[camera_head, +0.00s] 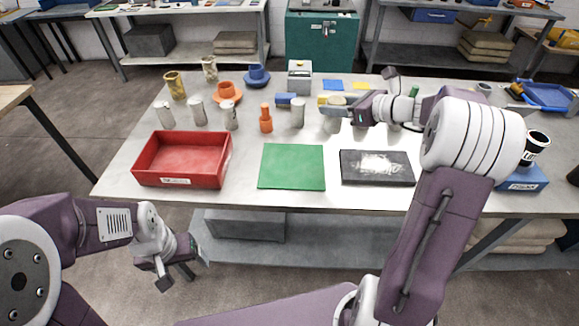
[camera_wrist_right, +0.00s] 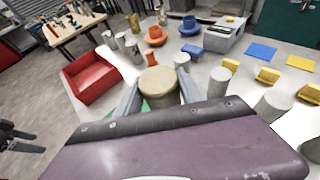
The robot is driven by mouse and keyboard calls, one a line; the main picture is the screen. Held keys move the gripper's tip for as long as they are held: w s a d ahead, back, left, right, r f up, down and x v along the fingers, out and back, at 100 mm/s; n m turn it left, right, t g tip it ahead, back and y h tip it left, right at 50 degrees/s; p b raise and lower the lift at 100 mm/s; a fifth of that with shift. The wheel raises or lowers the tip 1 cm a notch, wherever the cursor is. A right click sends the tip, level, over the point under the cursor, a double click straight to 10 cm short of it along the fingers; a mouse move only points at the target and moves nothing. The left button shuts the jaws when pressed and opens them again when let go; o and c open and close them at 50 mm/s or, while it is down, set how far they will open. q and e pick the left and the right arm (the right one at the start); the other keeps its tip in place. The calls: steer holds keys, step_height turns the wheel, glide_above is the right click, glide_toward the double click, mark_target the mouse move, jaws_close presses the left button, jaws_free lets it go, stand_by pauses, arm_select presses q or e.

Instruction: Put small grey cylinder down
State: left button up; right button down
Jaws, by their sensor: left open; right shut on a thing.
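My right gripper (camera_head: 338,110) is over the middle of the table, shut on a small grey cylinder (camera_head: 332,124). In the right wrist view the cylinder's beige round top (camera_wrist_right: 158,82) shows between the two fingers (camera_wrist_right: 160,95). The cylinder looks upright. I cannot tell whether its bottom touches the table. My left gripper (camera_head: 177,277) is open and empty, low in front of the table's front edge.
Another grey cylinder (camera_head: 298,113) and an orange bottle (camera_head: 266,118) stand left of the held cylinder. A green mat (camera_head: 291,167), a black board (camera_head: 377,168) and a red tray (camera_head: 182,181) lie nearer the front edge. Several cylinders and cups stand further left.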

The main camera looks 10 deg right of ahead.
steer(key=a+f+b, duration=0.1)
steer(key=a+f, duration=0.2)
steer(key=a, duration=0.1)
steer(key=a+f+b, duration=0.1)
steer(key=a+f, duration=0.3)
steer(key=s+a+f+b, duration=0.1)
steer(key=a+f+b, duration=0.1)
steer(key=a+f, duration=0.1)
steer(key=shift+a+f, duration=0.15)
steer(key=shift+a, duration=0.4)
steer(key=shift+w+f, duration=0.2)
steer(key=shift+f, duration=0.1)
steer(key=shift+s, duration=0.1)
steer(key=shift+f, duration=0.1)
steer(key=c, duration=0.7)
jaws_free()
